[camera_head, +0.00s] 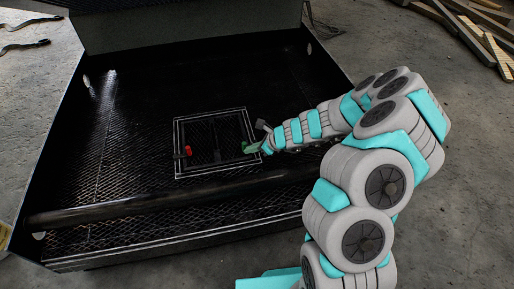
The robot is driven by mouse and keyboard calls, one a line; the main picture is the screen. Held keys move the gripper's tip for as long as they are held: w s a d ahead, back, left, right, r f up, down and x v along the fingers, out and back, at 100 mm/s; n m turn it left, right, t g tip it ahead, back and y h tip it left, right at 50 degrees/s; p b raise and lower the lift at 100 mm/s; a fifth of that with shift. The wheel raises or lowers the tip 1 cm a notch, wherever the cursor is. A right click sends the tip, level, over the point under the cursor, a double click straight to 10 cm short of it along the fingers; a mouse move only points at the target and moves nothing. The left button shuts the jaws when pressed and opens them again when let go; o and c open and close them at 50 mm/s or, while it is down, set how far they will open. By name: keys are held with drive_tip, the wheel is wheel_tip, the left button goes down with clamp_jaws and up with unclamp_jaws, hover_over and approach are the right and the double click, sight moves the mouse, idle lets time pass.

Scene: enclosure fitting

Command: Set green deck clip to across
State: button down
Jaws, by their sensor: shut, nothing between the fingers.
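The green deck clip (249,147) is at the right side of the square framed panel in the dark mesh deck. It is small in the head view, and I cannot tell which way it is turned. My gripper (262,146) is at its right side, shut and empty, very close to the clip. Whether the fingers touch the clip cannot be told. The fingertips and part of the clip overlap in this view. The panel (208,112) lies flat in the deck with a pale border line.
A red clip (188,150) sits at the panel's left side. A dark round bar (130,206) runs across the front of the enclosure. The enclosure's raised back wall (185,25) stands behind. Straps (30,46) lie on the floor at the left, planks (475,32) at the upper right.

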drive_tip(key=shift+w+a+r+p, duration=0.1)
drive_tip(key=shift+w+a+p, duration=0.2)
drive_tip(key=shift+a, duration=0.3)
drive_tip(key=shift+w+a+p, duration=0.2)
drive_tip(key=shift+w+a, duration=0.1)
drive_tip(key=shift+a, duration=0.3)
drive_tip(key=shift+w+a, duration=0.25)
drive_tip(key=shift+w, duration=0.05)
idle(0.6)
